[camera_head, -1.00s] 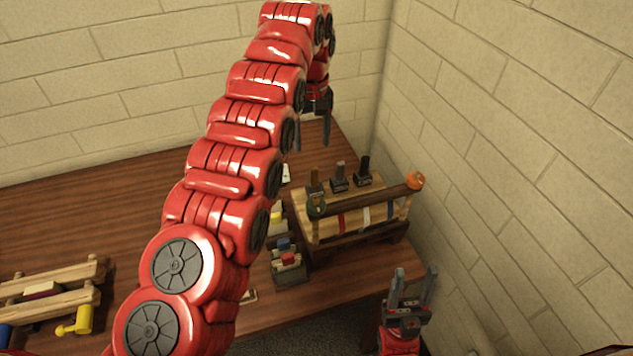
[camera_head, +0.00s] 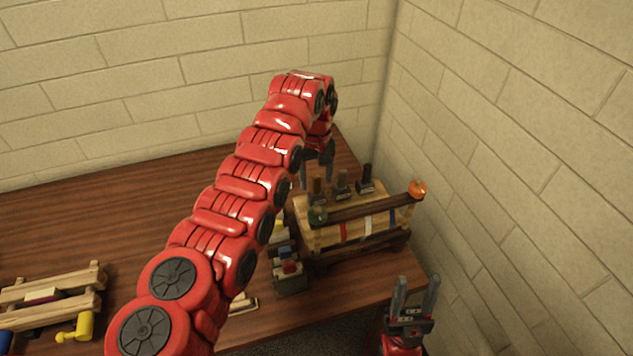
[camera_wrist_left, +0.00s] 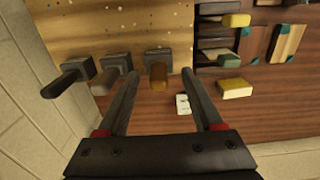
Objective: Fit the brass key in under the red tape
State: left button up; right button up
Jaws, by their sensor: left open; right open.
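The red tape (camera_head: 342,231) is a short strip on the front of a pale wooden rack at the right of the table, beside a white strip (camera_head: 367,226) and a blue strip (camera_head: 392,219). I cannot make out a brass key in either view. My left gripper (camera_head: 317,170) is open above the rack's back left. In the left wrist view the left gripper (camera_wrist_left: 160,75) has a brown-handled stamp (camera_wrist_left: 158,76) showing between its fingertips, not gripped. My right gripper (camera_head: 417,284) is open and empty, pointing up near the table's front right corner.
Grey (camera_head: 341,182) and black (camera_head: 366,177) stamps stand beside the brown one. A dark roller bar with an orange end (camera_head: 417,189) crosses the rack. A small box of coloured blocks (camera_head: 290,281) is left of it. A small white card (camera_wrist_left: 183,104) lies nearby. Walls close the right and back.

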aim_at(316, 193)
pick_arm(q)
notch_tip(316, 193, down, 3)
jog(key=shift+w+f+p, duration=0.1)
jog(key=shift+f+p, duration=0.05)
jog(key=shift+p, duration=0.4)
grip_shut()
